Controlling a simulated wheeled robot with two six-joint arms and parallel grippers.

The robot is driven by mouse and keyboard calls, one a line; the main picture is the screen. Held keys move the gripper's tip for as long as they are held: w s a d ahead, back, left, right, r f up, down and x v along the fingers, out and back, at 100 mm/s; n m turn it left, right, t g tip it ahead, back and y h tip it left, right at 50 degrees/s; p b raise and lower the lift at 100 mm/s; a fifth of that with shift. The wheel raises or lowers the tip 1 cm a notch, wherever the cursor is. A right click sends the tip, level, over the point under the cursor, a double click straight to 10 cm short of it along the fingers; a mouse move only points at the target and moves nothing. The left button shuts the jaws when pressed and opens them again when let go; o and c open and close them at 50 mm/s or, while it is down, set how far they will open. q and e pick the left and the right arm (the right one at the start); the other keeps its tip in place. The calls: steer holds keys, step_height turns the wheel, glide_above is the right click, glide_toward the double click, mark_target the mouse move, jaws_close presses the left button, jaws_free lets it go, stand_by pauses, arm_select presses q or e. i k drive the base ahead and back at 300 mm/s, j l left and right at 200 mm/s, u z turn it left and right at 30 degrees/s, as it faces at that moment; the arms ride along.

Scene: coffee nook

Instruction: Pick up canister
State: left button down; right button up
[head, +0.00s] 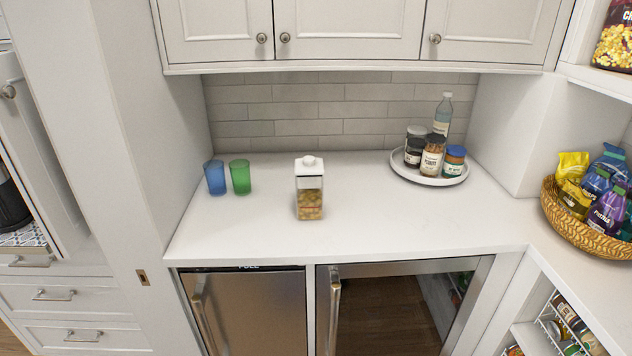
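The canister (309,189) is a clear, square container with a white lid and a round knob on top. Neither of my grippers shows in the head view.
A blue cup (215,178) and a green cup (240,177) stand left of the canister. A round white tray (402,169) with several jars and a bottle (442,114) is at the back right. Cabinets (350,35) hang above. A wicker basket (585,230) stands far right.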

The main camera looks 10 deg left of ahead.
mark_target(309, 188)
steer(key=i+l+u, duration=0.1)
steer(key=i+l, duration=0.7)
steer(key=i, duration=0.1)
